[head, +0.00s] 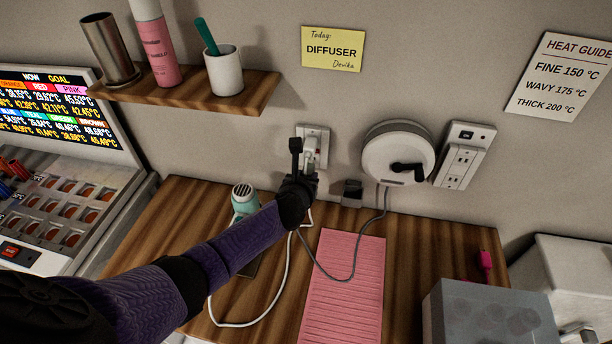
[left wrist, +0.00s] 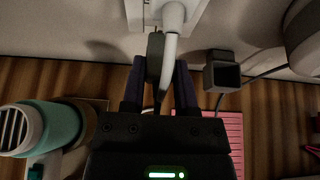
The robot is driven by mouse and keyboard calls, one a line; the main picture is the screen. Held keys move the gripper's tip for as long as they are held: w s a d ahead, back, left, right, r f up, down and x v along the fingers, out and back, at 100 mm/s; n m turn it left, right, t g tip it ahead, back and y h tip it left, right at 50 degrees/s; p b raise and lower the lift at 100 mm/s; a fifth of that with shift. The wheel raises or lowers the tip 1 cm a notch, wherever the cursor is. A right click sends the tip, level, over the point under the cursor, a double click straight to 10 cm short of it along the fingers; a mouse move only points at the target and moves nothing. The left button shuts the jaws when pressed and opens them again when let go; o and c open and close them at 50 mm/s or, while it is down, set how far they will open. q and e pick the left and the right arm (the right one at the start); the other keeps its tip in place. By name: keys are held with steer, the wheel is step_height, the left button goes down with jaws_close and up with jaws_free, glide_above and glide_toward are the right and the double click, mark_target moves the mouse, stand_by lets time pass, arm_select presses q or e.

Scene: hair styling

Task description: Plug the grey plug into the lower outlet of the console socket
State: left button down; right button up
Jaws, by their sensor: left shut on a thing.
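My left gripper (head: 304,178) reaches up to a white wall socket (head: 320,132) at the back of the wooden console. In the left wrist view its fingers (left wrist: 160,75) are shut on the grey plug (left wrist: 155,50), whose front end is close to the socket plate (left wrist: 142,12). I cannot tell whether it touches. A white plug (head: 310,152) with a white cord (left wrist: 170,48) sits at the socket, right beside the grey plug. In the head view the gripper hides the grey plug and the lower part of the socket. My right gripper is not in view.
A round white cord reel (head: 398,150) with a grey cord and a switched socket strip (head: 463,158) are on the wall to the right. A dark block (head: 352,192) stands beside the gripper. A teal dryer (head: 243,197) is left; a pink mat (head: 345,290) lies in front.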

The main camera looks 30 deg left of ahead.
arm_select(q)
steer(key=shift+w+a, duration=0.15)
steer(key=shift+w, duration=0.45)
steer(key=shift+w+a+b, duration=0.2)
steer(key=shift+w+b, duration=0.35)
steer(key=shift+w, duration=0.05)
steer(key=shift+c, duration=1.5)
jaws_free()
steer(key=p+v, duration=0.5)
steer(key=v, duration=0.5)
steer(key=shift+f, duration=0.1)
